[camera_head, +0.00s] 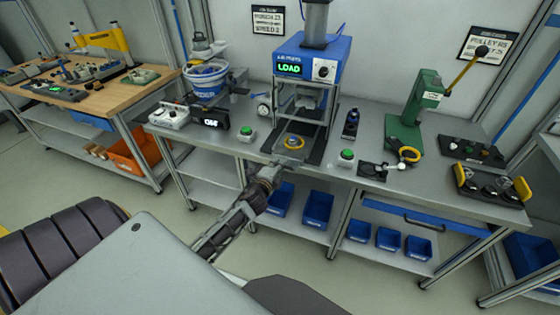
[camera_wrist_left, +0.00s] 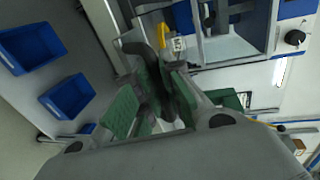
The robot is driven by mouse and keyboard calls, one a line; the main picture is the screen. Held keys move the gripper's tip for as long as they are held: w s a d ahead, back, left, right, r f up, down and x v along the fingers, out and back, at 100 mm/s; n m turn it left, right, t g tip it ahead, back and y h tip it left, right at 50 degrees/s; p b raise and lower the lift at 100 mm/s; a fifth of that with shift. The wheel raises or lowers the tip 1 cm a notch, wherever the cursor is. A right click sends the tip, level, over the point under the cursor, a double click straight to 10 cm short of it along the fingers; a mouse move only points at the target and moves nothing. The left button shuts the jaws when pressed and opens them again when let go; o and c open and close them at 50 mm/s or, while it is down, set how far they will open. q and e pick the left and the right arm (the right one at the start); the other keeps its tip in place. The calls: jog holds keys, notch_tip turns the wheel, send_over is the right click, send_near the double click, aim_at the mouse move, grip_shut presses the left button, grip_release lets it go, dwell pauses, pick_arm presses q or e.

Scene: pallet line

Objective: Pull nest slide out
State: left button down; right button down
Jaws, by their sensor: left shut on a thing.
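The nest slide (camera_head: 283,160) is a grey plate at the front of the blue air press (camera_head: 312,58), whose display reads LOAD. A yellow ring (camera_head: 294,142) sits on it, below the press head. My left gripper (camera_head: 270,177) reaches up to the slide's front edge from the bench front. In the left wrist view my left gripper (camera_wrist_left: 155,75) is shut on the slide's front end, and its fingers hide the grasped part. The yellow ring (camera_wrist_left: 163,36) shows just beyond the fingers. My right gripper is in neither view.
Green buttons (camera_head: 246,134) stand either side of the press on the grey bench (camera_head: 222,143). A bowl feeder (camera_head: 206,82) is to the left. Blue bins (camera_head: 318,208) sit below.

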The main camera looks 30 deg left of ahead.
pick_arm(q)
jog(key=shift+s, duration=0.25)
jog(key=shift+d+f, duration=0.1)
jog(key=shift+f, duration=0.15)
jog(key=c, duration=1.8)
grip_release()
jog(key=shift+s, duration=0.2)
jog(key=shift+r, duration=0.2)
jog(key=shift+s, duration=0.1)
jog(key=shift+v, duration=6.05)
